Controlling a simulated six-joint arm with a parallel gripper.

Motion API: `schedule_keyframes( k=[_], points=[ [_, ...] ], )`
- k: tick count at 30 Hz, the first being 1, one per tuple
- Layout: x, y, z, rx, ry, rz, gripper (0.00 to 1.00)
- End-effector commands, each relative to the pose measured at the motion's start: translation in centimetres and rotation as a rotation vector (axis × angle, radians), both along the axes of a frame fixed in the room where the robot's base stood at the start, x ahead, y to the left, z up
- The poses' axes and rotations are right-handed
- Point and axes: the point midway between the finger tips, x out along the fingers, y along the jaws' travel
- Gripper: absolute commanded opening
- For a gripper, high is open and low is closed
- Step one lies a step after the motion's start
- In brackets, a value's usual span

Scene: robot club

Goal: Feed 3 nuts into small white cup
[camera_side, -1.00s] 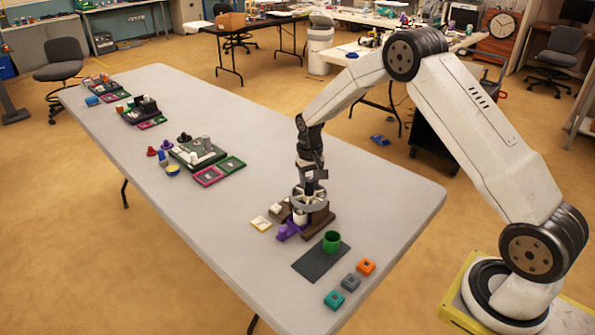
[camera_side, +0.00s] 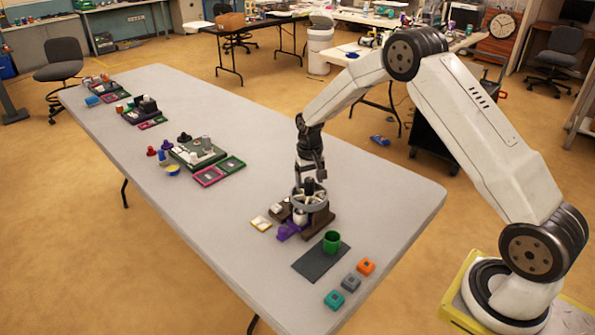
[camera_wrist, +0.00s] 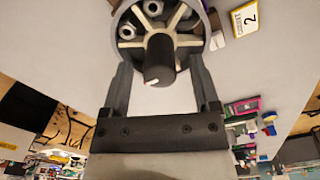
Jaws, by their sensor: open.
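A round grey dispenser wheel (camera_side: 310,200) with pale spokes stands on a brown base near the table's right end. In the wrist view, metal nuts (camera_wrist: 153,9) lie in some of its compartments. A dark knob (camera_wrist: 159,62) with a white mark rises from its centre. My gripper (camera_wrist: 161,72) is open and empty, its fingers appearing on either side of the knob. In the side view my gripper (camera_side: 316,178) is just above the wheel; contact cannot be told. A small white cup (camera_side: 299,216) appears at the base's front, partly hidden; its contents are not visible.
A green cup (camera_side: 332,241) stands on a dark mat (camera_side: 318,265). Teal, grey and orange blocks (camera_side: 351,282) lie near the front edge. A purple part (camera_side: 287,231) and a yellow-edged card (camera_side: 261,223) sit beside the dispenser. Other sets stand farther left.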

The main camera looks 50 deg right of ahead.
Motion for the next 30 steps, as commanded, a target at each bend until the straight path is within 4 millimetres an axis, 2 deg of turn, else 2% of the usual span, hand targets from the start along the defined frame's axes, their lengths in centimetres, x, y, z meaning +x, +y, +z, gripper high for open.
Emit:
schedule_keyframes(
  k=[5, 21, 30],
  points=[
    [0.0, 0.0, 0.9, 0.000, -0.001, 0.000, 0.79],
    [0.1, 0.1, 7.1, 0.000, -0.002, 0.000, 0.79],
    [0.0, 0.1, 7.8, 0.000, 0.000, 0.000, 0.79]
  ],
)
